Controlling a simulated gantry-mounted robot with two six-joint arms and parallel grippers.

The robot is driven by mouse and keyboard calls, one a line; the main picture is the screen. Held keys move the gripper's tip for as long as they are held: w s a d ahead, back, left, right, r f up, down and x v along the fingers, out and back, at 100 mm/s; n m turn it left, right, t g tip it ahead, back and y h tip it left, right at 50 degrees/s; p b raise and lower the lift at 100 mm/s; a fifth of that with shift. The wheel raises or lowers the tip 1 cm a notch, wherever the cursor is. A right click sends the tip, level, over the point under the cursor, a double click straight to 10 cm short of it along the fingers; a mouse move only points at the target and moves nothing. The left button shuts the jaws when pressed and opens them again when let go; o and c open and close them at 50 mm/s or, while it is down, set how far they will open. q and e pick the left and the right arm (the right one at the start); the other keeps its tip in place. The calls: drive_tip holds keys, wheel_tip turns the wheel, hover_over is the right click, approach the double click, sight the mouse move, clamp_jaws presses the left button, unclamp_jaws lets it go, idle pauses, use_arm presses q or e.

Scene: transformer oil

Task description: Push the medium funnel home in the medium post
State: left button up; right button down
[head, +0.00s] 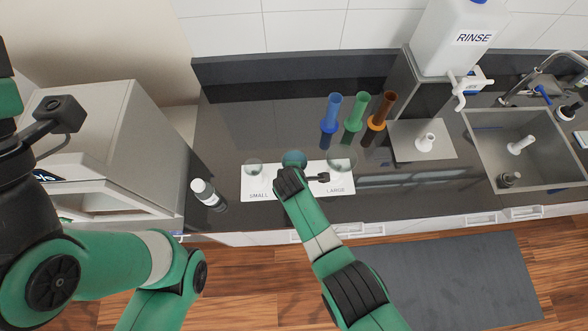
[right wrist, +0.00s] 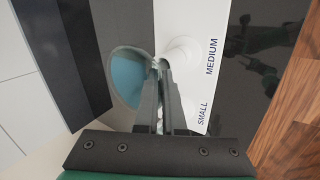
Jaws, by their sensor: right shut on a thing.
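In the head view my right wrist covers most of that spot. My left arm is at the left; its gripper does not show.
Clear funnels stand at the small place (head: 253,167) and large place (head: 341,158). A white-capped bottle (head: 208,194) stands left of the board. Blue (head: 330,113), green (head: 354,111) and orange-brown (head: 381,111) cylinders stand behind. A sink (head: 535,155) is at the right.

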drive_tip(key=shift+f+b, duration=0.5)
drive_tip(key=shift+f, duration=0.1)
drive_tip(key=c, duration=0.9)
unclamp_jaws()
drive_tip(key=shift+r, duration=0.1)
drive_tip(key=shift+c, duration=0.2)
drive_tip(key=p+v, duration=1.1)
drive_tip(key=p, duration=0.4)
drive_tip(key=shift+r+p, duration=0.25)
drive_tip(key=shift+p, duration=0.1)
drive_tip(key=shift+s, duration=0.1)
